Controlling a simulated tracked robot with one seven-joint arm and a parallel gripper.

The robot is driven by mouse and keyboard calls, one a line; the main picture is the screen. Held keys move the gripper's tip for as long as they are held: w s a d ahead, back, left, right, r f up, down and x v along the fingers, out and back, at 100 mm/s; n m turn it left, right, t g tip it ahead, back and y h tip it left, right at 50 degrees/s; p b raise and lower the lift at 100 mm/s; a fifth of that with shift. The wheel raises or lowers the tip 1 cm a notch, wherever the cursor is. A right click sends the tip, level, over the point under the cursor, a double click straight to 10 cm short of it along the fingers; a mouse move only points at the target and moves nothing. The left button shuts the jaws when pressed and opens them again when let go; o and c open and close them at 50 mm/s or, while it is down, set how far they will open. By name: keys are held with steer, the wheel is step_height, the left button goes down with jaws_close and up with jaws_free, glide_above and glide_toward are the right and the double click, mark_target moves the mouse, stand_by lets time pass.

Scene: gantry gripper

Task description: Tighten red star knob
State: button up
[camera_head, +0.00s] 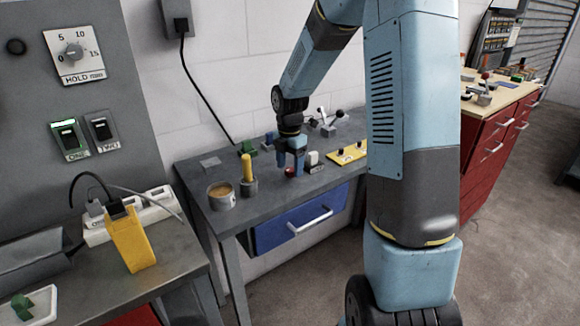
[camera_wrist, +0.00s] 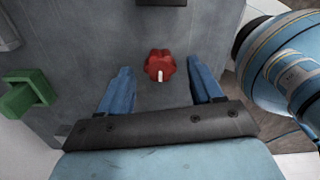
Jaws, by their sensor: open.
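The red star knob (camera_wrist: 160,66) sits on the grey tabletop in the wrist view, with a white mark on it pointing toward the bottom of the picture. My gripper (camera_wrist: 165,80) is open. Its two blue fingers stand apart, one on each side of the knob in the wrist view, and do not touch it. In the head view my gripper (camera_head: 292,165) points down over the grey bench. A small bit of red (camera_head: 289,171) shows by the fingers there; the rest of the knob is hidden.
A green block (camera_wrist: 28,95) lies left in the wrist view. In the head view, a tin (camera_head: 221,196) and a yellow-handled tool (camera_head: 247,170) stand left of my gripper. A white-topped switch (camera_head: 312,158) and yellow plate (camera_head: 347,154) stand to its right. The bench front (camera_head: 215,222) is clear.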

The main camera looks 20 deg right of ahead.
steer(key=shift+f, duration=0.3)
steer(key=c, duration=1)
steer(key=shift+c, duration=0.2)
